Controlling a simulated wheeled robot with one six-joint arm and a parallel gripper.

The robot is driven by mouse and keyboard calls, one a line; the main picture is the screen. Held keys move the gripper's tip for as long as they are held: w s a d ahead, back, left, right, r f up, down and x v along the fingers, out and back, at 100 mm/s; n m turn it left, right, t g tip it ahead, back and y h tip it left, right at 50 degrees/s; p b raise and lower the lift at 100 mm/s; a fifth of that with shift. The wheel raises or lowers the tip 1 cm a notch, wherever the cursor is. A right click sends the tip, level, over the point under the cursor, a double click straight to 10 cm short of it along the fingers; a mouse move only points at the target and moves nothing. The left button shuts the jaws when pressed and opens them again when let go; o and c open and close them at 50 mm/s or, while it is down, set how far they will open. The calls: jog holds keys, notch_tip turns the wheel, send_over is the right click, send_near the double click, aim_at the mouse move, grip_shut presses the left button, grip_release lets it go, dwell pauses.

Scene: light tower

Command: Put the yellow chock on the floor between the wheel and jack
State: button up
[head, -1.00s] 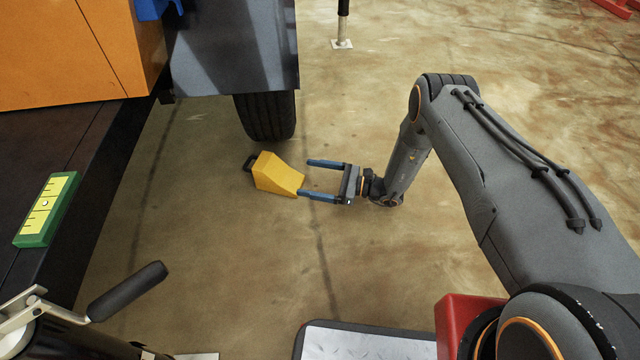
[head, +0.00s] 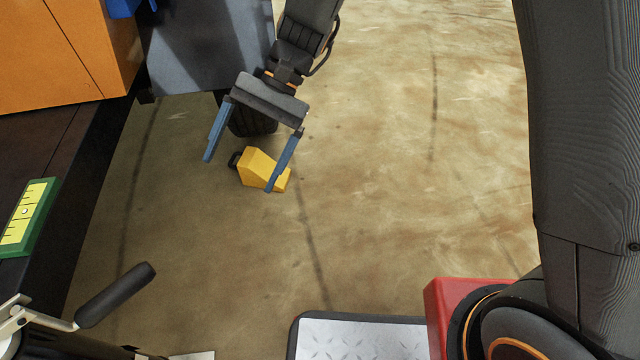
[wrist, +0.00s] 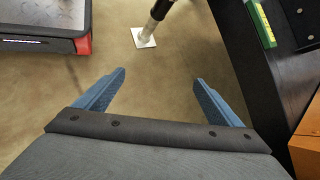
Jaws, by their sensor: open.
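The yellow chock (head: 259,167) lies on the floor just in front of the black wheel (head: 250,120), its black handle on the left. My gripper (head: 237,175) is open and empty, raised above the floor. Its two blue fingers point down, and the right one crosses in front of the chock in the head view. The wheel is partly hidden behind my gripper. In the wrist view my open fingers (wrist: 160,80) show with nothing between them, and the chock is not in that view. A jack (wrist: 156,17) stands there on a white foot plate (wrist: 144,37).
The orange and black trailer side (head: 60,130) runs along the left, with a green and yellow level (head: 25,215) on it. A crank handle (head: 115,294) sticks out at lower left. A diamond-plate step (head: 360,338) is at the bottom. Floor right of the chock is clear.

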jog(key=s+d+r+n+t+h, duration=0.2)
jog(key=s+d+r+n+t, duration=0.1)
jog(key=s+d+r+n, duration=0.2)
jog(key=s+d+r+n+t+h, duration=0.2)
jog(key=s+d+r+n+t, duration=0.2)
jog(key=s+d, duration=0.3)
jog(key=d+r+n, duration=0.1)
jog(key=d, duration=0.2)
jog(key=shift+s+n, duration=0.3)
jog(key=shift+r, duration=0.1)
jog(key=d+r+m+p, duration=0.3)
jog(key=d+r+p, duration=0.4)
jog(key=r+p, duration=0.5)
jog(key=d+r+m+p, duration=0.3)
jog(key=d+r+p, duration=0.4)
jog(key=r+p, duration=0.6)
jog(key=d+r+m+h+p, duration=0.1)
jog(key=d+r+m+p, duration=0.2)
jog(key=d+r+p, duration=0.4)
notch_tip(320, 180, up, 6)
jog(key=p, duration=1.3)
jog(key=shift+d+f+p, duration=0.2)
jog(key=shift+p, duration=0.2)
